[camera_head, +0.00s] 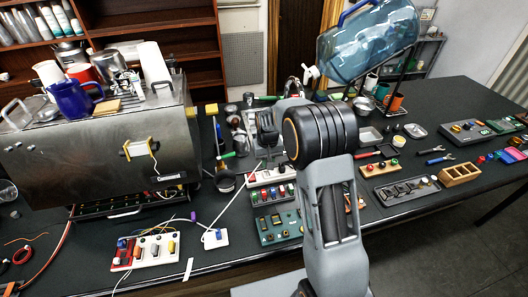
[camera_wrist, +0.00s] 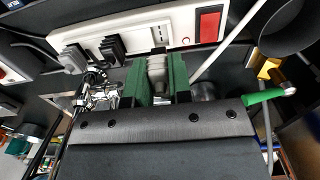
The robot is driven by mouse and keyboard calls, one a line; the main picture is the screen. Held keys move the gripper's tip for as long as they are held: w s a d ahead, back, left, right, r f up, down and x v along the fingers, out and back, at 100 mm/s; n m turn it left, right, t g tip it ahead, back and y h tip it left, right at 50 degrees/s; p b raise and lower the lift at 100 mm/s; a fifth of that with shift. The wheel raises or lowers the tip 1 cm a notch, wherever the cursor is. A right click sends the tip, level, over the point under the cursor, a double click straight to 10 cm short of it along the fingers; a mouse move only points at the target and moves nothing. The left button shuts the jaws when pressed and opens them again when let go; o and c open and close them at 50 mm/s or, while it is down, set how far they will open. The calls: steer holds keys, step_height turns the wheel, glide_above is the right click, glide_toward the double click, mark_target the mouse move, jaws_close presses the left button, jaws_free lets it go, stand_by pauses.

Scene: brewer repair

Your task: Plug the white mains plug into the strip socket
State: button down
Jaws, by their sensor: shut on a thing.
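The white socket strip (camera_wrist: 184,32) runs across the top of that view. The held plug is just below an empty-looking socket (camera_wrist: 159,33) in the picture. Its pins are hidden, so I cannot tell whether it touches the strip. In the head view my arm hides the held plug.
A white cable (camera_wrist: 232,42) passes close to the right of the held plug. A green-handled tool (camera_wrist: 266,95) lies further right.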

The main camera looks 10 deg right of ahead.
mark_target(267, 175)
steer(key=shift+w+f, duration=0.1)
steer(key=shift+w, duration=0.05)
steer(key=shift+f+b, duration=0.95)
steer(key=shift+f, duration=0.55)
steer(key=shift+f+b, duration=0.75)
steer(key=shift+b, duration=0.15)
stand_by(1.5)
steer(key=c, duration=1)
jaws_free()
steer(key=shift+o, duration=0.2)
step_height(267, 175, up, 14)
steer(key=shift+f+b, duration=0.1)
steer(key=shift+b, duration=0.8)
